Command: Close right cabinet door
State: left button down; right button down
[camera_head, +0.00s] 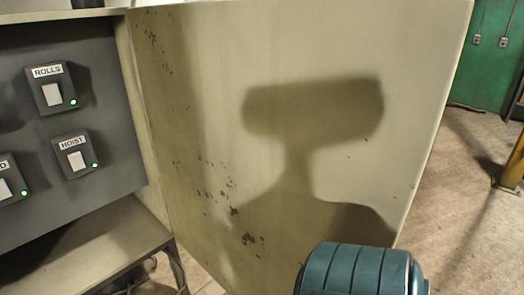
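The right cabinet door (215,95) is a large cream panel with chipped paint. It stands open, swung out from the right side of the cabinet, and fills the middle of the head view. Its hinge side meets the cabinet frame (136,105) at the left, and its free edge is at the right. A broad dark shadow falls across it. The dark grey control panel (108,75) inside the cabinet is uncovered. Neither gripper is in view, and no contact with the door can be seen.
Labelled switch boxes sit on the panel, including ROLLS (53,92) and HOIST (76,158), with green lights. A cream ledge (95,240) juts out below the panel. Bare floor (465,200) lies right of the door. A yellow post (514,165) stands at the right edge.

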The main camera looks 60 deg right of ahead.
aim_at(279, 129)
jog(key=k+l, duration=0.2)
jog(key=l, duration=0.15)
jog(key=k+l, duration=0.15)
jog(key=l, duration=0.2)
jog(key=k+l, duration=0.2)
jog(key=l, duration=0.15)
jog(key=k+l, duration=0.2)
jog(key=l, duration=1.2)
